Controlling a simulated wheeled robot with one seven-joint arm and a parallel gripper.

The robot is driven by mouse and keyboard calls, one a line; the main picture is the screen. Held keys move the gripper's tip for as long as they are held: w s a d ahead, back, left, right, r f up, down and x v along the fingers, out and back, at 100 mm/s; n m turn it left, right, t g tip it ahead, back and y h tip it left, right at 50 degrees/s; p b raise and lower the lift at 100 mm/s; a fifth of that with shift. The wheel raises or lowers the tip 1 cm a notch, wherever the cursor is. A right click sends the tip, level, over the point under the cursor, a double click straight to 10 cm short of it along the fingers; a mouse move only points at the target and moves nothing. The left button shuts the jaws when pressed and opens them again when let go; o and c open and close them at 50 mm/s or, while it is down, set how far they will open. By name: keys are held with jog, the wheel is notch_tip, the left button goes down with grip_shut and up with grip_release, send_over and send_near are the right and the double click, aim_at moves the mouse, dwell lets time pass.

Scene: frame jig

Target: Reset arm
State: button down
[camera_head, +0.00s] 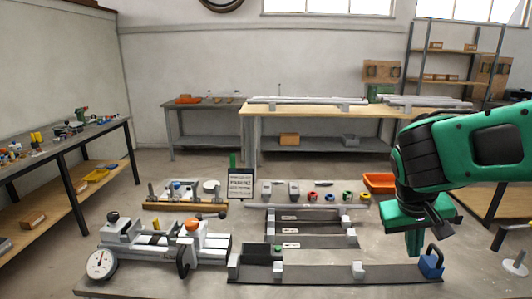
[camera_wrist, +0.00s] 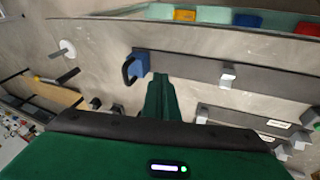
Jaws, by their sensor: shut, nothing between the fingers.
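My gripper (camera_head: 414,243) is at the right of the head view, held above the workbench (camera_head: 335,258) with its green fingers pointing down. The fingers are together with nothing between them. In the wrist view my gripper (camera_wrist: 160,85) shows as a narrow green shape at the middle. A blue block with a black handle (camera_head: 430,263) stands at the right end of a long dark rail (camera_head: 320,274), just right of and below the fingers in the picture. It also shows in the wrist view (camera_wrist: 140,64), left of the fingertips. I cannot tell any contact.
A grey clamp fixture (camera_head: 210,246) with a dial gauge (camera_head: 101,263) fills the bench's left. Shorter rails (camera_head: 312,227), several coloured parts and an orange bin (camera_head: 380,182) lie behind. A small sign (camera_head: 241,185) stands mid-bench. Other tables line the walls.

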jog(key=s+d+f+m+g+y, duration=0.1)
jog(key=s+d+m+y, duration=0.1)
jog(key=s, duration=0.7)
jog(key=s+d+f+m+g+y, duration=0.1)
jog(key=s+d, duration=0.4)
jog(key=s, duration=0.5)
jog(key=shift+d+f+m+y, duration=0.3)
jog(key=shift+m+y, duration=0.3)
jog(key=shift+m, duration=0.3)
